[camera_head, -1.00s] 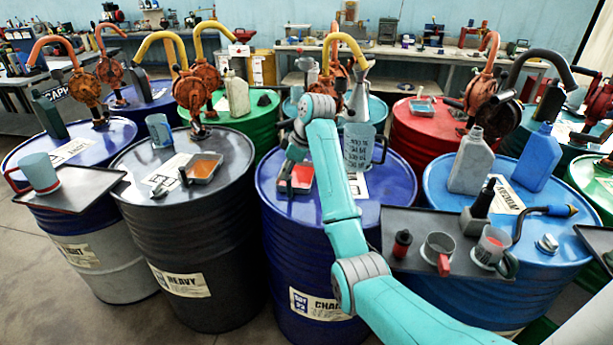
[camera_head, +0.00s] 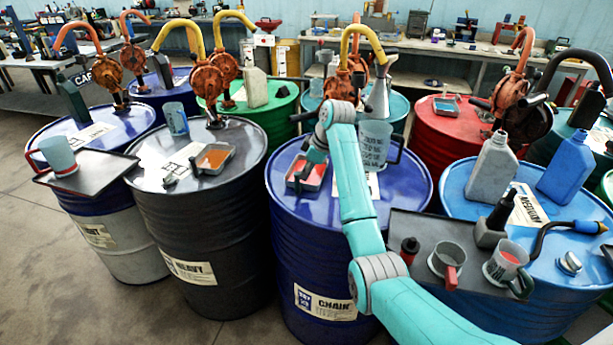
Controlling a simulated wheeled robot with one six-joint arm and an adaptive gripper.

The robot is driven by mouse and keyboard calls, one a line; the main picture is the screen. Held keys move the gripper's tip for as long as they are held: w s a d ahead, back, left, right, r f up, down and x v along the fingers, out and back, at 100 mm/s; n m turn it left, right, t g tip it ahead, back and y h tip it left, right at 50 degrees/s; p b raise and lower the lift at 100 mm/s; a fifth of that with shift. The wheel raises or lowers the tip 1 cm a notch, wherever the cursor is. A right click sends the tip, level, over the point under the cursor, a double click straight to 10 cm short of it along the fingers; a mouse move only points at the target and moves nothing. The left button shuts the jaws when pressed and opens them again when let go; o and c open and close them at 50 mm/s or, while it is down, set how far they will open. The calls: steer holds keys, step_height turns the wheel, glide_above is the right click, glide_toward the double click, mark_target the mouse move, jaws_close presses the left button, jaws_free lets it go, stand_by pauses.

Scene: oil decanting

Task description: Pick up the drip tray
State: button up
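Small grey drip trays stand on several drums. One drip tray (camera_head: 311,184) with a red inside is on the blue drum marked CHAIN (camera_head: 290,215). My gripper (camera_head: 303,174) is down at this tray, its dark fingers over the left part and rim. The fingertips are small and partly hidden, so I cannot tell whether they are closed on it. The tray looks flat on the drum top or very near it. Another drip tray (camera_head: 213,158) with orange liquid is on the black drum marked HEAVY (camera_head: 205,235). A third tray (camera_head: 446,105) is on the red drum.
A clear measuring jug (camera_head: 375,145) stands just right of my wrist on the same drum. A dark shelf tray (camera_head: 415,228) with mugs is beside my forearm. Orange hand pumps (camera_head: 208,80) rise from the drums. The front floor at left is clear.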

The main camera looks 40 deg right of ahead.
mark_target(302, 181)
steer(key=shift+x, duration=2.3)
steer(key=shift+s+f, duration=0.1)
steer(key=shift+s, duration=0.05)
jaws_close()
step_height(302, 181, up, 10)
